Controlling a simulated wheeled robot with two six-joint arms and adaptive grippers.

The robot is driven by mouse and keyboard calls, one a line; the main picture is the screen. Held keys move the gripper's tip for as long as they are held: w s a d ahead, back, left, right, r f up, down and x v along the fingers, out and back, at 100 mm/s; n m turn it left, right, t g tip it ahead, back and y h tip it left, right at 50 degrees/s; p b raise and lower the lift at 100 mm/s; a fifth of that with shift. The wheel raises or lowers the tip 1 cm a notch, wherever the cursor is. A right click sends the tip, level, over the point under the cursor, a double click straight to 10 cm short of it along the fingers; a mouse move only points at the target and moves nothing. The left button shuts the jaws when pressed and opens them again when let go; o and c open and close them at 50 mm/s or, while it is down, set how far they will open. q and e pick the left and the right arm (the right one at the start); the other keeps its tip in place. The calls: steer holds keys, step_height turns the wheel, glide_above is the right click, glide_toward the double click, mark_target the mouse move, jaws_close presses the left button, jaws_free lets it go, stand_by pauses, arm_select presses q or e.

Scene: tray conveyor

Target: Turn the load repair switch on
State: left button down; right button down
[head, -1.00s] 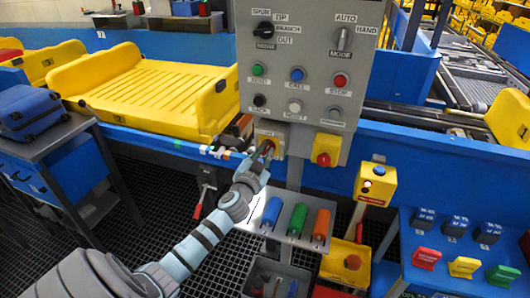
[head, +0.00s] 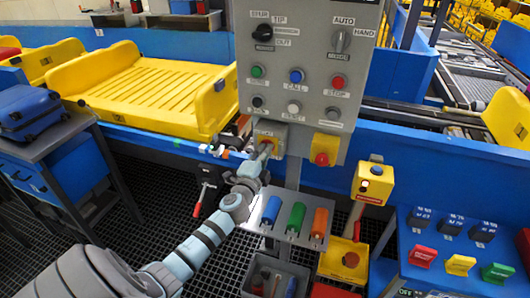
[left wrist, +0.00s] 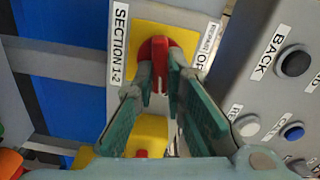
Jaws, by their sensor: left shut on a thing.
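The held switch is a red knob (left wrist: 157,48) on a yellow plate (left wrist: 178,36), with labels reading "SECTION 1-2" and, partly covered, "REPAIR" and "OF…". In the head view its yellow plate (head: 268,136) is on a small box at the lower left of the grey control panel (head: 300,20). My left gripper (head: 265,152) reaches up to it from below. In the left wrist view the fingers (left wrist: 158,72) are closed on both sides of the red knob, whose outer part still shows. The fingers hide the knob in the head view. My right gripper is not in view.
A second red knob (head: 322,158) on a yellow plate (head: 326,142) is close by on the right. Push buttons, such as the black BACK button (left wrist: 295,61), sit above the held switch. A tool shelf (head: 272,228) is below. A yellow tray (head: 150,85) is on the left.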

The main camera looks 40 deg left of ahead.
arm_select(q)
steer(key=shift+f+m, duration=0.1)
steer(key=shift+m, duration=1)
steer(key=c, duration=1.6)
jaws_free()
steer(key=shift+c, duration=0.2)
steer(key=v, duration=1.2)
steer(key=shift+w+d, duration=0.1)
